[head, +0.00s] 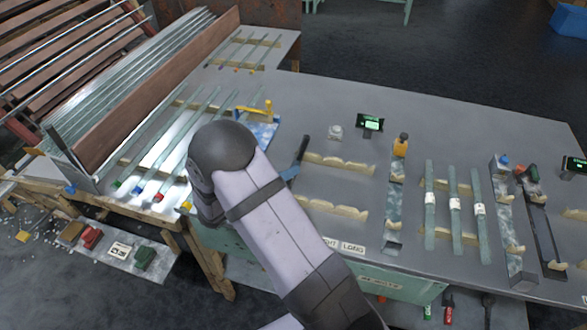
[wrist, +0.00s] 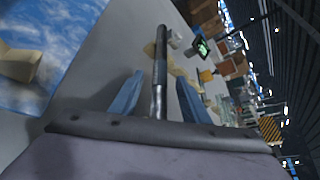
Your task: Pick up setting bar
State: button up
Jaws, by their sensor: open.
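My gripper (head: 296,166) is mostly hidden behind my forearm in the head view. The wrist view shows its two blue fingers (wrist: 160,92) apart, with a dark rod standing between them from the palm; I cannot tell whether it is a fixed part. No bar is clearly gripped.
Cream notched rests (head: 340,163) stand on the grey bench (head: 470,120). A small green-lit display (head: 370,122) stands behind.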

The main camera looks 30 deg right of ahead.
jog(key=shift+x, duration=1.05)
grip_shut()
jog(key=shift+r, duration=0.2)
jog(key=shift+r, duration=0.45)
notch_tip(320, 180, up, 9)
